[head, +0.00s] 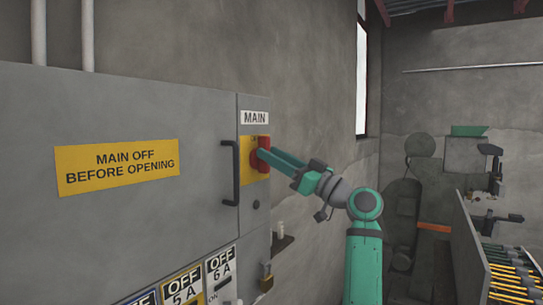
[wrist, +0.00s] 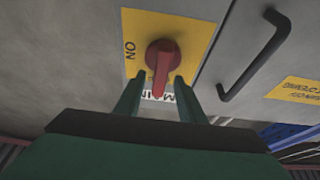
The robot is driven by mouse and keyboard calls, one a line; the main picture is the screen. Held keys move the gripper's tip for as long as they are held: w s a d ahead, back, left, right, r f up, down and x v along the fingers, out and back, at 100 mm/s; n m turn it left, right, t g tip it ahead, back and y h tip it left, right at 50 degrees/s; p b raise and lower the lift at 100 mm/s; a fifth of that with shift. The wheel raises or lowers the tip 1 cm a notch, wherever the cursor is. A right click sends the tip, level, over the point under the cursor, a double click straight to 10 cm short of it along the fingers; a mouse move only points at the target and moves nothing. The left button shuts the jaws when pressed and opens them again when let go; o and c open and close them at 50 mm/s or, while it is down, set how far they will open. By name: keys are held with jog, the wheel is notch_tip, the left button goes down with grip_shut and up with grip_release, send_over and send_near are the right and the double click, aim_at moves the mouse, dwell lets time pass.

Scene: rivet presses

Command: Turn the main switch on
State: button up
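The main switch is a red rotary knob (head: 264,154) on a yellow plate (head: 246,158), under a "MAIN" label (head: 254,117) on the grey cabinet. The wrist view shows the knob (wrist: 163,60) with its handle pointing down in the picture, toward the upside-down label (wrist: 158,97). The word "ON" (wrist: 130,50) is sideways on the plate, left of the knob, and the handle does not point at it. My gripper (wrist: 159,78) is open, with one finger on each side of the handle and small gaps visible. In the head view my gripper (head: 266,156) reaches the knob from the right.
A black door handle (head: 230,172) stands out just left of the switch. A yellow warning sign (head: 117,166) is on the cabinet door. Lower switches marked "OFF" (head: 220,265) and a padlock (head: 266,277) are below.

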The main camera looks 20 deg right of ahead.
jog(key=shift+w+a+r, duration=0.15)
jog(key=shift+w+a, duration=0.1)
jog(key=shift+w, duration=0.1)
grip_shut()
jog(key=shift+m+h, duration=0.3)
jog(key=shift+m, duration=0.2)
jog(key=shift+w+d+f+m+h, duration=0.2)
jog(key=shift+m+h, duration=1.2)
jog(key=shift+m, duration=2.15)
jog(key=shift+w+d+f+m+h, duration=0.25)
jog(key=shift+m+h, duration=1.15)
jog(key=shift+m, duration=2.2)
jog(key=shift+d+f+m+h, duration=0.1)
jog(key=shift+f+m+h, duration=0.2)
jog(key=shift+m+h, duration=2.2)
jog(key=shift+m+g+y, duration=0.3)
jog(key=shift+m+y, duration=0.8)
jog(key=shift+m, duration=0.05)
